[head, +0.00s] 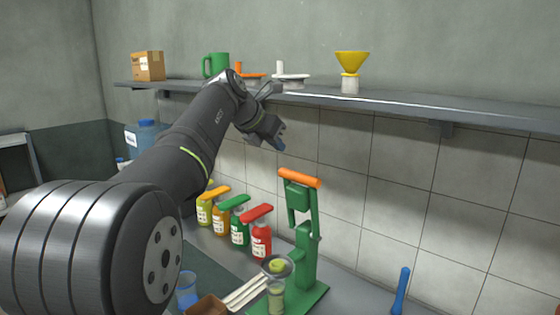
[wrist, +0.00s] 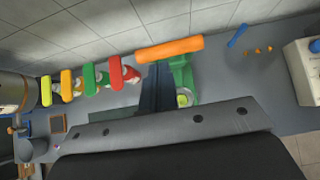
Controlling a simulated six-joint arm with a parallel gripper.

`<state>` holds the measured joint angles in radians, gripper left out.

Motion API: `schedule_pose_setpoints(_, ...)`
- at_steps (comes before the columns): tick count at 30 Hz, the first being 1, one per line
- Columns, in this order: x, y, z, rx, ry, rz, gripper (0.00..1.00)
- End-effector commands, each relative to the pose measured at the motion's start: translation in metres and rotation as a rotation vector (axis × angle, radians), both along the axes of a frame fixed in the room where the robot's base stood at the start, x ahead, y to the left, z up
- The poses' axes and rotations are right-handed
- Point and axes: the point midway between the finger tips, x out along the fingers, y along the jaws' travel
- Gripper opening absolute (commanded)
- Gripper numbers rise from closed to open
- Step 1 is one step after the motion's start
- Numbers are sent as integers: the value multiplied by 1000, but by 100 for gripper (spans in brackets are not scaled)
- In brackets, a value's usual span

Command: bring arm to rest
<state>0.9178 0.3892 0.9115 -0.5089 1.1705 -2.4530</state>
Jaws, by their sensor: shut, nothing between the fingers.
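My arm reaches up and across the head view from the lower left, and its end hangs above the counter in front of the shelf. My gripper (head: 279,142) points down to the right, shut and empty, clear of everything around it. In the wrist view the dark fingers (wrist: 158,88) lie together in front of the green press. The green press (head: 306,240) with an orange handle (head: 300,178) stands upright on the counter below and to the right of my gripper. A glass (head: 277,297) with greenish contents stands at the press.
A shelf (head: 430,109) behind my arm holds a cardboard box (head: 147,66), a green mug (head: 216,65) and a yellow funnel (head: 352,63). Several capped bottles (head: 261,238) line the wall side of the counter.

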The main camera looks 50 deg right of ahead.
Motion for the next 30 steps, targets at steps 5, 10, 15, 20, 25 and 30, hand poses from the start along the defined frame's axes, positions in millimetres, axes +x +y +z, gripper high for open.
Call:
schedule_pose_setpoints(5,0,3,14,0,0,0,0)
schedule_pose_setpoints(10,0,4,16,1,1,1,0)
schedule_pose_setpoints(15,0,4,16,1,1,1,0)
schedule_pose_setpoints(20,0,3,10,2,1,1,0)
schedule_pose_setpoints(25,0,-2,-13,4,2,1,0)
schedule_pose_setpoints(30,0,-10,-46,4,2,1,0)
